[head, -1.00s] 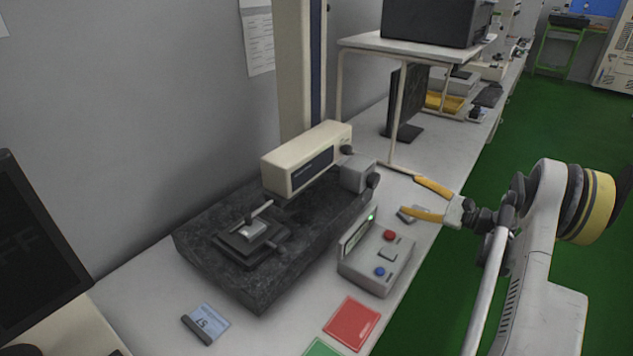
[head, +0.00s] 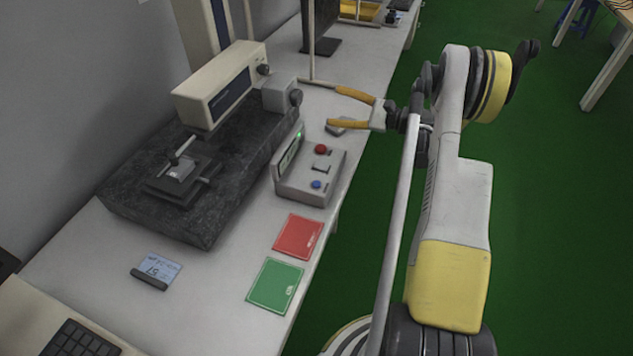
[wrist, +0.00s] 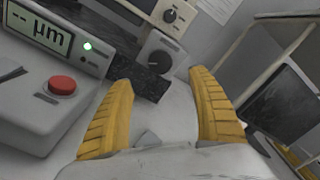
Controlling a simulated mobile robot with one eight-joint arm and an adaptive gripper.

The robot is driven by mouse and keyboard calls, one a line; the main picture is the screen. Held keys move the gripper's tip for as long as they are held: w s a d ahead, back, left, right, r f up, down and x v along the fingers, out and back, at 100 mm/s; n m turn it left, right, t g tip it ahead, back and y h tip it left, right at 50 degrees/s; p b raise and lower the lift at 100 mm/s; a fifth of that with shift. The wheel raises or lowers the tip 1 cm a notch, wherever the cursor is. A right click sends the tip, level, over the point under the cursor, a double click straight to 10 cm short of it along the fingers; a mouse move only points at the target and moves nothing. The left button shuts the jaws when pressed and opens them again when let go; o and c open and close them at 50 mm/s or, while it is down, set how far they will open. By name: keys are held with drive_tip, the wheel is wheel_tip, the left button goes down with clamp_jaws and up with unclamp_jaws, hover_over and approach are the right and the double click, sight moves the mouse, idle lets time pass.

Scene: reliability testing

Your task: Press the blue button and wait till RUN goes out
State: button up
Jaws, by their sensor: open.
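The control box (head: 325,170) sits on the bench near its right edge. Its blue button (head: 316,184) is at the front, with a red button (head: 321,149) behind it. A green lamp (head: 299,135) is lit beside its display. In the wrist view, the display (wrist: 40,31) reads dashes and "µm", and the red button (wrist: 62,85) is at left; the blue button is not in view there. My gripper (head: 333,107) is open and empty, beyond the control box over the bench's right side. Its yellow fingers (wrist: 160,105) are apart.
A granite plate (head: 205,215) carries a measuring instrument (head: 222,85) and small stage.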

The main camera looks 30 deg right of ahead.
clamp_jaws()
idle(1.2)
